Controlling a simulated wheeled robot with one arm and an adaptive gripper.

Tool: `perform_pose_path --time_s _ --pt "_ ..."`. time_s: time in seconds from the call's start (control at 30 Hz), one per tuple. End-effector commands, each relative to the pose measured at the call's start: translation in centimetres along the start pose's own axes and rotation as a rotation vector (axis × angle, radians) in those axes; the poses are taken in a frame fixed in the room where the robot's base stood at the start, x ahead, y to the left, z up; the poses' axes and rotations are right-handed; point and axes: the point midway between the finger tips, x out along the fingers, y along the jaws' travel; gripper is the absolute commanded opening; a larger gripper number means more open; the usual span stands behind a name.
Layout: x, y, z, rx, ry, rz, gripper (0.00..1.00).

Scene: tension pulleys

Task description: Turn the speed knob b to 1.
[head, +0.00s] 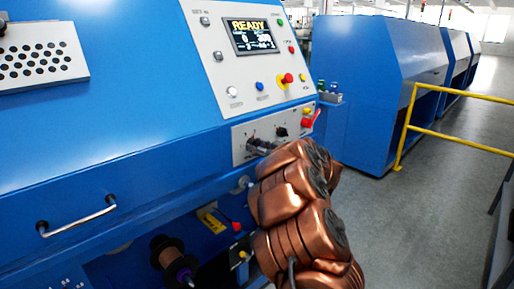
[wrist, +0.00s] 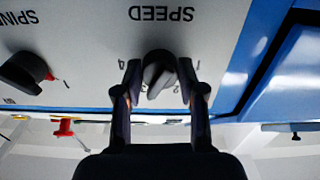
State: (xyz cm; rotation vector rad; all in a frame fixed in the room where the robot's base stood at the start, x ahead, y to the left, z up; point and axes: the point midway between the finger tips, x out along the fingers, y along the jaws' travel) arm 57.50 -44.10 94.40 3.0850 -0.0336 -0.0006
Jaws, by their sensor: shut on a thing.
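The speed knob (wrist: 158,72) is a dark knob under the upside-down word SPEED in the wrist view. The numerals 4 at its left, 1 at its right and part of a 2 at lower right show around it. Its grip bar is tilted, with the lower end turned to the lower left, away from the 1; I cannot read the exact setting. My gripper (wrist: 159,88) has one finger on each side and is shut on this knob. In the head view my gripper (head: 257,147) is at the left knob of the small grey panel (head: 239,151), mostly hiding it.
A red lever (head: 311,119) stands to the panel's right. The blue machine (head: 120,130) shows a READY screen (head: 250,36). A yellow rail (head: 450,135) borders the floor.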

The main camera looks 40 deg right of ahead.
Motion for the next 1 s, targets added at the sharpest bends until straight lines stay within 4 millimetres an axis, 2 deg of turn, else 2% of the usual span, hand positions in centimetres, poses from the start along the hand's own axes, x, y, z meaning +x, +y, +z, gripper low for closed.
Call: perform_pose_path --time_s 0.27,1.0 --pt "0.01 -0.02 0.12 -0.186 0.000 -0.002 0.05" --pt "-0.04 0.13 0.33 -0.890 -0.002 0.000 0.05"
